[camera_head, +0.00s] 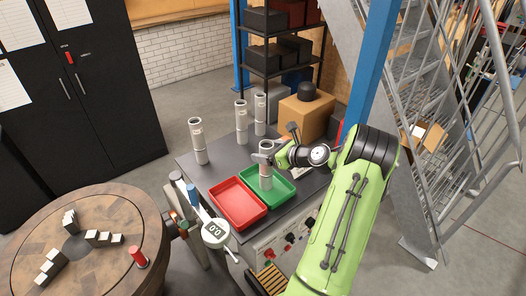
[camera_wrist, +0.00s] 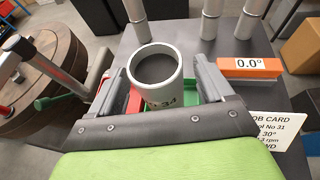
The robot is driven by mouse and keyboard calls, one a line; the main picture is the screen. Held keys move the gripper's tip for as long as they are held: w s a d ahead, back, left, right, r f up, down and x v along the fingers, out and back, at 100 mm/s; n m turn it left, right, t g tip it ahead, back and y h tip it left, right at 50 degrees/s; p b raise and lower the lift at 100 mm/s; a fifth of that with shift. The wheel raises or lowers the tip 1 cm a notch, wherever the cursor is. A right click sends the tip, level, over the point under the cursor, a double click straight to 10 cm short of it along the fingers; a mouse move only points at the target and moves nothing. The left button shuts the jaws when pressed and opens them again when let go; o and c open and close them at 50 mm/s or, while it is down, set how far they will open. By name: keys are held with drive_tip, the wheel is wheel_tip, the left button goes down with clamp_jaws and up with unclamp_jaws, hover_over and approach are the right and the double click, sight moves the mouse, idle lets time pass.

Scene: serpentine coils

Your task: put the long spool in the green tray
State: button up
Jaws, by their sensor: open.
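A pale grey cylindrical spool (camera_head: 266,180) stands upright at the green tray (camera_head: 287,189) in the head view, apparently inside it. In the wrist view this spool (camera_wrist: 155,72) is between my gripper's fingers (camera_wrist: 160,78), its round top facing the camera and dark inside. The fingers are open on either side of it; my gripper (camera_head: 268,155) is at its upper part in the head view. Three similar spools stand on the dark bench: one at left (camera_head: 199,142), two further back (camera_head: 241,122) (camera_head: 260,115). I cannot tell surely which is longest. The spool's base is hidden in the wrist view.
A red tray (camera_head: 238,203) lies left of the green one. An orange 0.0° gauge (camera_wrist: 250,67) and a white job card (camera_wrist: 272,130) lie to the right. A round wooden table (camera_head: 110,255) is at left.

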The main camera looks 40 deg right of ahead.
drive_tip(key=a+v, duration=0.1)
drive_tip(key=v, duration=0.9)
drive_tip(key=w+a+r+n+g+y, duration=0.1)
drive_tip(key=w+a+r+n+g, duration=0.15)
drive_tip(key=a+n, duration=0.75)
drive_tip(key=w+a+r+n+g, duration=0.2)
drive_tip(key=a+r+n+g, duration=0.15)
drive_tip(key=a+n, duration=0.6)
drive_tip(key=s+a+r+n+g+h, duration=0.1)
drive_tip(key=s+a+r+n, duration=0.1)
drive_tip(key=s+a+n, duration=0.5)
drive_tip(key=s+a+r+n+g+h, duration=0.1)
drive_tip(key=s+a+r+n, duration=0.1)
drive_tip(key=s+a+n, duration=0.6)
drive_tip(key=s, duration=0.3)
drive_tip(key=shift+s, duration=0.35)
drive_tip(key=shift+n, duration=0.25)
